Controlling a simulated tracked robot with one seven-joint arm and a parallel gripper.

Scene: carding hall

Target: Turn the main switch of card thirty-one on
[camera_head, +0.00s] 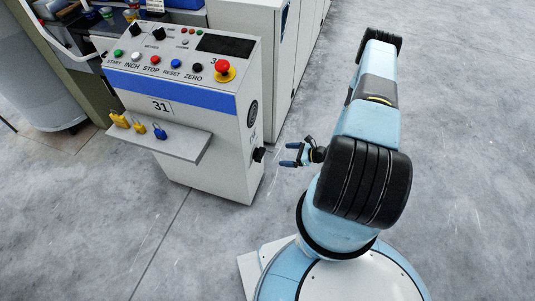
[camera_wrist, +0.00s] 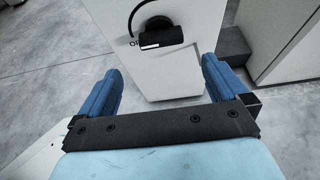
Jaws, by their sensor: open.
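The control cabinet marked 31 (camera_head: 215,175) is white with a blue stripe and a sloped button panel. A black rotary switch (camera_head: 259,154) sits low on its right side face. In the wrist view the switch (camera_wrist: 160,35) shows a black bar handle with a white mark at its left end, lying nearly level. A black arc curves to its upper left, and part of a label beside it is hidden. My gripper (camera_head: 293,155) is open and empty, to the right of the switch and apart from it. In the wrist view its blue fingers (camera_wrist: 162,88) stand either side, short of the switch.
A shelf (camera_head: 185,146) on the cabinet's front holds yellow and blue padlocks (camera_head: 140,125). A red emergency stop (camera_head: 222,68) sits on the panel. White machine housings (camera_head: 300,45) stand behind. The floor (camera_head: 470,150) right of my arm is clear.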

